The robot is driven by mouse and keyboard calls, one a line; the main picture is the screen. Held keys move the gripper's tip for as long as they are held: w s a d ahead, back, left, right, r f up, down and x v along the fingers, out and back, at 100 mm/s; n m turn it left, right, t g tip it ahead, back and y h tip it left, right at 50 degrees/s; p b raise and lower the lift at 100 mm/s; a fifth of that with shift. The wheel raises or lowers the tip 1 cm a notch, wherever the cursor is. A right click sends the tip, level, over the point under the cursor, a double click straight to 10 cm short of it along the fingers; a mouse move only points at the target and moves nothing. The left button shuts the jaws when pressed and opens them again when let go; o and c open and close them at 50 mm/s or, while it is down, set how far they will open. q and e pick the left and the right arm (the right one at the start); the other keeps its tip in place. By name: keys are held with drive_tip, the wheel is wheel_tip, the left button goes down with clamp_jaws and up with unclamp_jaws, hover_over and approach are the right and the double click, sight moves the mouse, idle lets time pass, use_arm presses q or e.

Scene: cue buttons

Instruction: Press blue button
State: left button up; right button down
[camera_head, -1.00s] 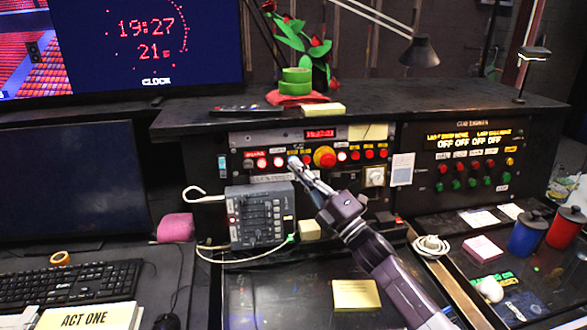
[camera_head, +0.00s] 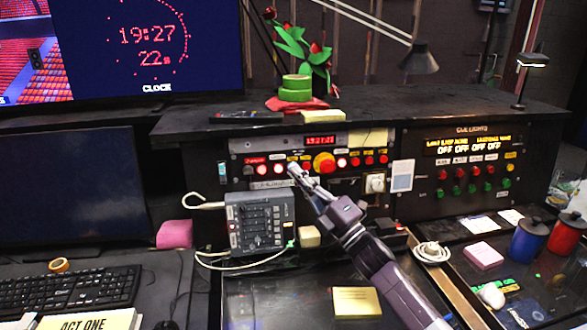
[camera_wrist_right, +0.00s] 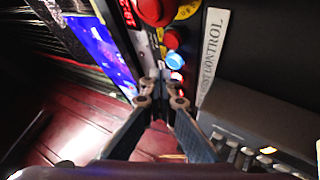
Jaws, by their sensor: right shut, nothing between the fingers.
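I cannot tell whether the tip touches the button. My left gripper is not in view.
A grey control box (camera_head: 256,220) with a cable stands below the row on the left. A cue light panel (camera_head: 472,168) is on the right. A plant and green tape (camera_head: 295,88) sit on the shelf above. Yellow notes (camera_head: 357,301) lie on the desk.

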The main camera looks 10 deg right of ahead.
idle(0.5)
drive_tip(key=shift+w+f+b, duration=0.1)
drive_tip(key=shift+w+b, duration=0.25)
drive_tip(key=shift+w, duration=0.1)
drive_tip(key=shift+w+b, duration=0.35)
drive_tip(key=shift+b, duration=0.1)
idle(0.4)
drive_tip(key=shift+s, duration=0.15)
idle(0.3)
drive_tip(key=shift+s+p, duration=0.55)
drive_tip(key=shift+s, duration=0.1)
drive_tip(key=shift+s+r+p, duration=0.25)
drive_tip(key=shift+s+p, duration=0.45)
drive_tip(key=shift+s, duration=0.55)
drive_tip(key=shift+s+r+p, duration=0.2)
drive_tip(key=shift+s+p, duration=0.45)
drive_tip(key=shift+s, duration=0.6)
